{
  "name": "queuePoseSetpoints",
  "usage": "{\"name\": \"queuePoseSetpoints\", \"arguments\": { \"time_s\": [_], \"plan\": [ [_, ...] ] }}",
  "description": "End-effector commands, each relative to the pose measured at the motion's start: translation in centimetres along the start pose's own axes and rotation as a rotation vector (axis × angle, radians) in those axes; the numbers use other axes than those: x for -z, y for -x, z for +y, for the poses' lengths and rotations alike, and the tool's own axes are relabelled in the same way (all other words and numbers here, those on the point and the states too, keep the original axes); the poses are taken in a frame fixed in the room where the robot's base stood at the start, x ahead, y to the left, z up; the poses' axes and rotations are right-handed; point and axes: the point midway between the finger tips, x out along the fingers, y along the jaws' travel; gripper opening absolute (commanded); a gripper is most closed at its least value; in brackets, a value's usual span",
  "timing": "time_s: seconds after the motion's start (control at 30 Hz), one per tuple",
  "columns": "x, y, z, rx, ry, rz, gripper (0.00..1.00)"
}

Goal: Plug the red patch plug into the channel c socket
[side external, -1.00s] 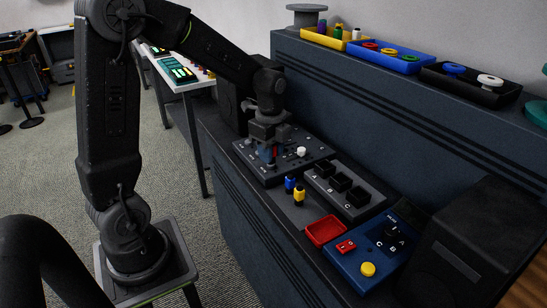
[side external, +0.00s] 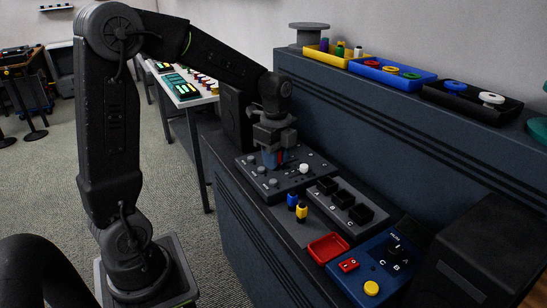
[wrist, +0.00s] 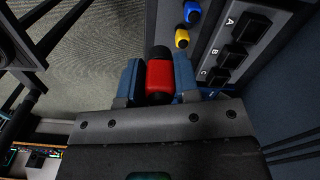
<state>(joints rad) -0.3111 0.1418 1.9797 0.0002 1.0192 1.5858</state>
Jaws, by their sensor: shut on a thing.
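The red patch plug (wrist: 160,78), with a black end, sits between the two blue fingers of my gripper (wrist: 158,82) in the wrist view. The fingers are shut on it from both sides. The channel c socket (side external: 361,213) is the dark square nearest the front on the grey three-socket block, marked C. It also shows in the wrist view (wrist: 219,77), right of the plug. It looks empty.
Sockets A (side external: 328,186) and B (side external: 345,199) sit behind C. The knobbed panel (side external: 257,182) is below my gripper. A blue plug (side external: 292,201) and a yellow plug (side external: 301,212) stand left of the block. A red tray (side external: 328,248) and blue switch box (side external: 372,264) are in front.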

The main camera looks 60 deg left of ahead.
Motion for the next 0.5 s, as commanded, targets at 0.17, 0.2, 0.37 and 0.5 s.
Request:
{"name": "queuePoseSetpoints", "arguments": {
  "time_s": [0.17,0.2,0.37,0.5],
  "plan": [
    [3.1,-0.3,-3.5,-0.002,-0.079,0.000,0.05],
    [4.3,-0.5,-4.6,-0.002,-0.106,0.000,0.05],
    [9.8,-1.8,-8.5,-0.003,-0.219,0.000,0.05],
    [14.5,-3.1,-10.7,-0.003,-0.302,0.000,0.05]
  ]
}}
